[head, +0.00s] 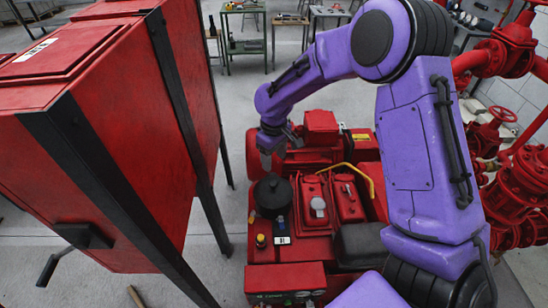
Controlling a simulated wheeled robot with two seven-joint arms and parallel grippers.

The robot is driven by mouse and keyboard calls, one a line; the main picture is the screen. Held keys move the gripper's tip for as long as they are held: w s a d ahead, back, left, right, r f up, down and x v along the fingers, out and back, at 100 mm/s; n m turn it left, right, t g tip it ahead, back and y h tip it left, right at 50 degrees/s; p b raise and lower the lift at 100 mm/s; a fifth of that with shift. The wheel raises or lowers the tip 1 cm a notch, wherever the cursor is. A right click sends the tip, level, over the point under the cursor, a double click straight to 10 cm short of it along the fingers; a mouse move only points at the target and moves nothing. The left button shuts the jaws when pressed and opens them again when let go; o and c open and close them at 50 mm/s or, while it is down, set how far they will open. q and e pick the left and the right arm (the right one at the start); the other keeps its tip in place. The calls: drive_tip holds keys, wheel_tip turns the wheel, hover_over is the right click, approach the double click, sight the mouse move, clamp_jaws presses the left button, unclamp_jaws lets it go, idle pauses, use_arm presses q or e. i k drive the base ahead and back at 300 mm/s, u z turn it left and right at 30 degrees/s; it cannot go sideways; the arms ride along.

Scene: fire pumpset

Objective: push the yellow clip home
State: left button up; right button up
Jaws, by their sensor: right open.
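My right arm comes in from the right, and its gripper (267,163) points down over the red pumpset (285,248). The gripper is open, with nothing visible between its fingers. It is above and behind a round black lid (272,192); contact cannot be told. I cannot surely pick out the yellow clip. A small yellow piece (261,240) sits at the left front of the pumpset, apart from the gripper. A bent yellow bar or hose (362,174) runs over the red boxes to the right. My left gripper is not in view.
A tall red cabinet (120,130) with black edge bars fills the left, close to the pumpset. Red pipes and valves (505,130) stand at the right. Work tables (245,45) are at the back. Grey floor is free behind the pumpset.

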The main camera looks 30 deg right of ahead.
sight(252, 214)
drive_tip(key=k, duration=1)
